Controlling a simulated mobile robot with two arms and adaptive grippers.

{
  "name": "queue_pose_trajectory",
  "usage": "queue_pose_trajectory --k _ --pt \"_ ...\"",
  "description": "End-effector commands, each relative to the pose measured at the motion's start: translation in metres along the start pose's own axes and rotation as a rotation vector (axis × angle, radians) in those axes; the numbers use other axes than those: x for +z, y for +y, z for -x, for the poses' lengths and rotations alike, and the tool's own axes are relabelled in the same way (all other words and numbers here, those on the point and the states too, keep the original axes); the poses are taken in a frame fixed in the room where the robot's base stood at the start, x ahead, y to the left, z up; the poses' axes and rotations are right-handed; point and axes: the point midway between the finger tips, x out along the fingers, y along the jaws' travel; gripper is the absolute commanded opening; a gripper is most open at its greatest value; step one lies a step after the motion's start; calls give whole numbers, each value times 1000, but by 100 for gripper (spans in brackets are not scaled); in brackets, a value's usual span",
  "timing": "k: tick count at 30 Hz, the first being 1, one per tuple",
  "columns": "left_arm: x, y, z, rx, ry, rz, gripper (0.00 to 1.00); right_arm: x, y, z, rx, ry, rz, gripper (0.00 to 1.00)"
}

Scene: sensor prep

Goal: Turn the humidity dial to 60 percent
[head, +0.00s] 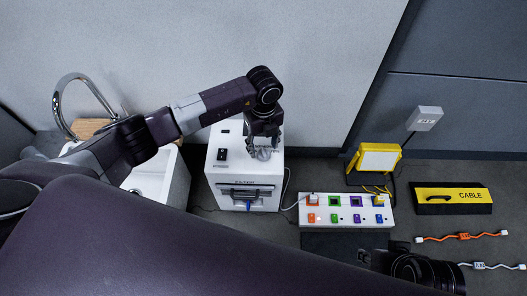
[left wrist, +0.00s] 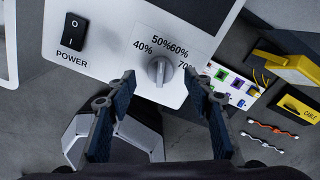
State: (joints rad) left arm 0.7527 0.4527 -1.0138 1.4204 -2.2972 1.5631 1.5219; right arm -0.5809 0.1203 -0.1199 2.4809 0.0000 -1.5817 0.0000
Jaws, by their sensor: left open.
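The humidity dial (left wrist: 160,70) is a round grey knob on the top of a white box (head: 244,195). Labels 40%, 50%, 60% and 70% arc around its far side. Its raised grip runs roughly up and down in the left wrist view; I cannot tell exactly which mark it points to. My left gripper (left wrist: 159,74) is open, with one fingertip on each side of the dial and gaps between. In the head view the left gripper (head: 264,147) reaches down over the dial, partly hiding it. My right gripper's fingers are not clear at the lower right.
A black POWER switch (left wrist: 74,31) sits left of the dial. A white sink (head: 150,185) is left of the box. To the right are a power strip (head: 345,210), a yellow lamp (head: 377,158), a cable case (head: 452,198) and loose cables (head: 462,236).

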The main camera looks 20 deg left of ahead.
Motion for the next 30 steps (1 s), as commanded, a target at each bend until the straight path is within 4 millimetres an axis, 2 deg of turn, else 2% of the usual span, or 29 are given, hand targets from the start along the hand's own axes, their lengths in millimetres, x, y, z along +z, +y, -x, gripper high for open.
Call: queue_pose_trajectory --k 1,6,16,27,30 --pt "-1 1 -11 3 2 0 47 1 0 -4 0 1 0 28" --pt "-1 0 -27 1 1 -2 47 2 0 -8 0 1 0 28" --pt "-1 0 -31 -1 2 -2 47 2 0 -8 0 1 0 28" --pt "-1 0 -30 -1 2 -2 8 2 0 -8 0 1 0 28" --pt "-1 0 -30 -1 2 -3 5 2 0 -8 0 1 1 28"
